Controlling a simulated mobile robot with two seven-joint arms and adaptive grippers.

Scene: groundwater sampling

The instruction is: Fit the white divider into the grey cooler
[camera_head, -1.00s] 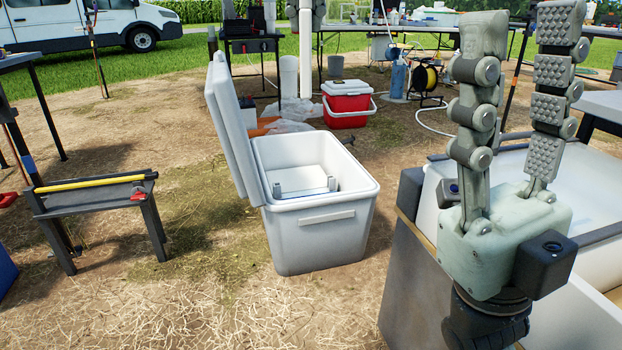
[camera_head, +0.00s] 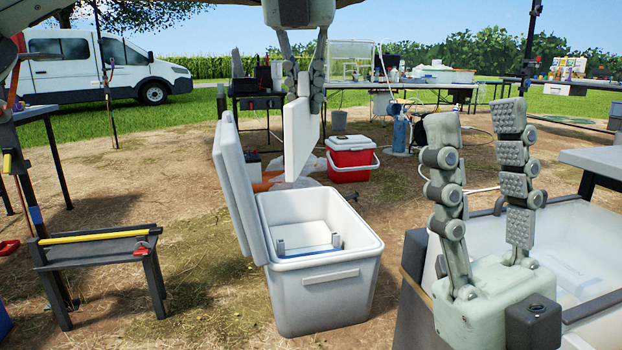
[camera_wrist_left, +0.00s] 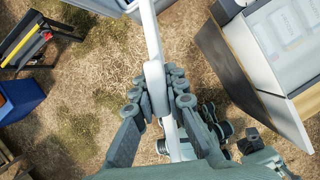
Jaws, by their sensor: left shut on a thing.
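The grey cooler (camera_head: 318,296) stands open on the dry ground in the middle of the head view. Its lid (camera_head: 233,190) is tilted up on the left side. Inside it is a white piece with small grey end brackets (camera_head: 308,243). My left gripper (camera_head: 303,92) points down from the top and is shut on the upper part of the white divider (camera_head: 298,145). The divider hangs upright above the cooler's back area, apart from it. It also shows in the left wrist view (camera_wrist_left: 150,35), between the fingers. My right gripper (camera_head: 475,120) is open and empty, pointing up at right.
A red and white cooler box (camera_head: 351,158) stands behind the grey cooler. A large pale bin (camera_head: 590,255) is at right. A low dark stand with a yellow bar (camera_head: 95,237) is at left. Bare ground lies between the stand and the cooler.

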